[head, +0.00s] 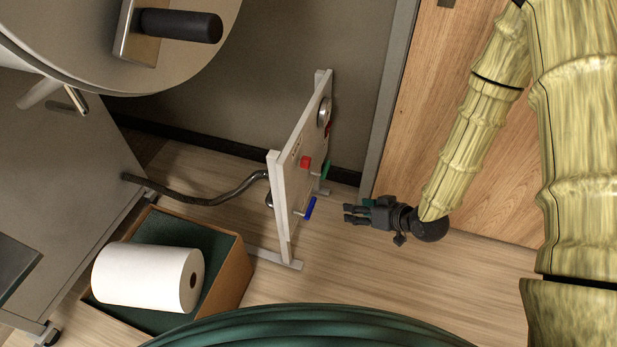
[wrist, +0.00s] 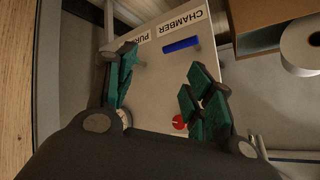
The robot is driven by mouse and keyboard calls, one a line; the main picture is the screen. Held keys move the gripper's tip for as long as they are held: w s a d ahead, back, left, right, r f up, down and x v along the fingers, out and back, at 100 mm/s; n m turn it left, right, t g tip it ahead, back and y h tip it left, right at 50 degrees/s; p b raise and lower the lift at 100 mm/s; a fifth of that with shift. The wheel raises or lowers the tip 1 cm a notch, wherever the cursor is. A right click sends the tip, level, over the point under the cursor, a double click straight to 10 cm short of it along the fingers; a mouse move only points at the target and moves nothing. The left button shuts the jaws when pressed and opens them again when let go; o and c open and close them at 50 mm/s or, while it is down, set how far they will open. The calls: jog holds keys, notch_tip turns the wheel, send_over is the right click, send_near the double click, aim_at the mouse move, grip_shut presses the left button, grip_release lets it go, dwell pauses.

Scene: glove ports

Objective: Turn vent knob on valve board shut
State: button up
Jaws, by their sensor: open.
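The white valve board (head: 294,172) stands upright on feet in the head view. It carries a red knob (head: 305,162), a green handle (head: 326,168), a blue handle (head: 310,208) and a round gauge (head: 324,112). My gripper (head: 346,213) is open and empty, to the right of the board and apart from it. In the wrist view its teal-padded fingers (wrist: 162,62) spread before the board's face, with the blue handle (wrist: 182,45) beyond them and a red knob (wrist: 180,122) by the right finger. "CHAMBER" is readable; no vent label is, so I cannot tell which knob is vent.
A dark hose (head: 215,195) runs from a grey cabinet to the board's back. A box (head: 238,272) holding a white paper roll (head: 148,277) stands left of the board. A wooden panel (head: 425,120) is behind my arm. Floor between gripper and board is clear.

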jog(key=w+a+n+t+y+b, duration=0.1)
jog(key=w+a+n+y+b, duration=0.15)
jog(key=w+b, duration=0.3)
jog(key=n+g+y+b, duration=0.3)
jog(key=n+y+b, duration=0.5)
jog(key=b, duration=0.7)
send_near(309, 163)
jog(key=shift+h, duration=0.25)
jog(key=shift+w+b+x, duration=0.15)
jog(key=shift+b+x, duration=1.2)
jog(key=shift+x, duration=1.2)
jog(key=shift+w+b+x, duration=0.1)
jog(key=shift+b+x, duration=1.2)
jog(key=shift+x, duration=1.3)
jog(key=shift+d+f, duration=0.15)
jog(key=c, duration=1)
